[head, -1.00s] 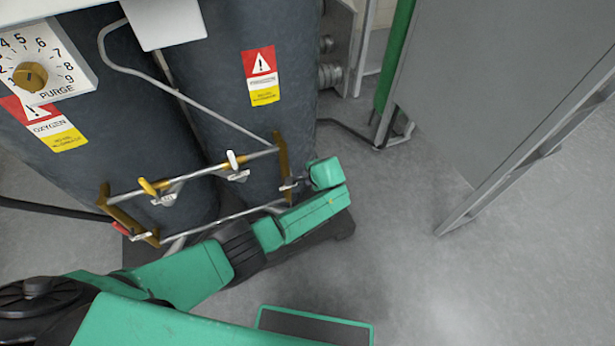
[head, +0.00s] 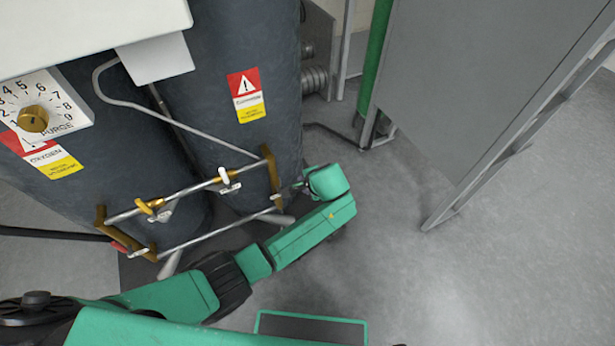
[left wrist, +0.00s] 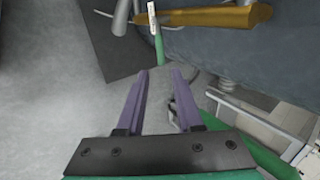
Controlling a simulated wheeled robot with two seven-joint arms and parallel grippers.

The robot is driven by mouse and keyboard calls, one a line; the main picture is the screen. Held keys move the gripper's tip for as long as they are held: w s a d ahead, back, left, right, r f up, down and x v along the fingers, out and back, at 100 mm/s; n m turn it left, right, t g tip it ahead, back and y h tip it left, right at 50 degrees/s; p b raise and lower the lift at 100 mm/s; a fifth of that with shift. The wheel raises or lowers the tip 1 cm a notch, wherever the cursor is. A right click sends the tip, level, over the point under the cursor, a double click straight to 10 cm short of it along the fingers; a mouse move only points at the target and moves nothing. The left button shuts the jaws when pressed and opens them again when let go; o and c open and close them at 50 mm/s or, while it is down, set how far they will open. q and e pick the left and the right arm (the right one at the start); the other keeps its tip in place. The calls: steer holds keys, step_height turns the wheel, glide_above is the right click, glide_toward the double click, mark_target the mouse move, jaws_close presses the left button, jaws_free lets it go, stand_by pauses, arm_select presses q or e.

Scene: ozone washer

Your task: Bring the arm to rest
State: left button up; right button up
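My left arm comes in from the lower left in the head view. Its green wrist (head: 328,182) is just right of the pipe rack on the dark tanks. Its fingers are mostly hidden in that view. In the left wrist view my left gripper (left wrist: 160,74) shows two purple fingers, apart, with nothing between them. A valve handle with a white and green grip (left wrist: 157,38) is ahead of the fingertips, and does not appear to touch them. My right gripper is not in view.
The pipe rack (head: 185,191) has brass end brackets, with yellow and white valve handles. A dark tank (head: 245,60) stands behind it. A purge dial (head: 33,118) is at upper left. A grey panel (head: 470,80) stands at right. Open floor (head: 400,240) lies between.

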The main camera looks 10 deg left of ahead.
arm_select(q)
steer(key=shift+v, duration=1.9)
